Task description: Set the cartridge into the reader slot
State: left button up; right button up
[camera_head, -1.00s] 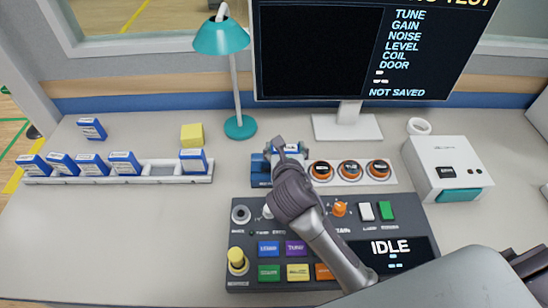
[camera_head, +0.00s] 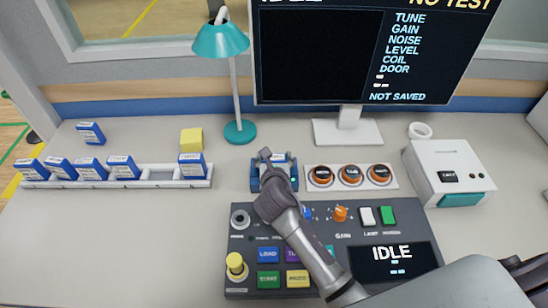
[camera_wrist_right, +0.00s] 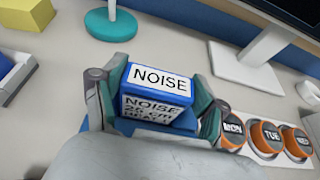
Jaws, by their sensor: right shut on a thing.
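The blue cartridge with a white NOISE label (camera_wrist_right: 158,90) is between the fingers of my right gripper (camera_wrist_right: 155,100) in the wrist view. The gripper is shut on it. In the head view my right gripper (camera_head: 274,162) is over the blue reader (camera_head: 257,182), left of the round knobs, and partly covers it. The cartridge top shows at the reader, but its lower end and the slot are hidden, so I cannot tell how deep it sits. My left gripper is not in view.
A white rack (camera_head: 150,184) with several blue cartridges stands at left, with an empty place in it. A loose cartridge (camera_head: 90,133), yellow block (camera_head: 191,140) and teal lamp (camera_head: 240,131) stand behind. The control panel (camera_head: 240,292) is in front, a white box (camera_head: 440,160) at right.

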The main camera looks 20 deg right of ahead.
jog(key=shift+f, duration=0.15)
jog(key=o, duration=1.2)
jog(key=shift+r, duration=0.2)
jog(key=v, duration=1.2)
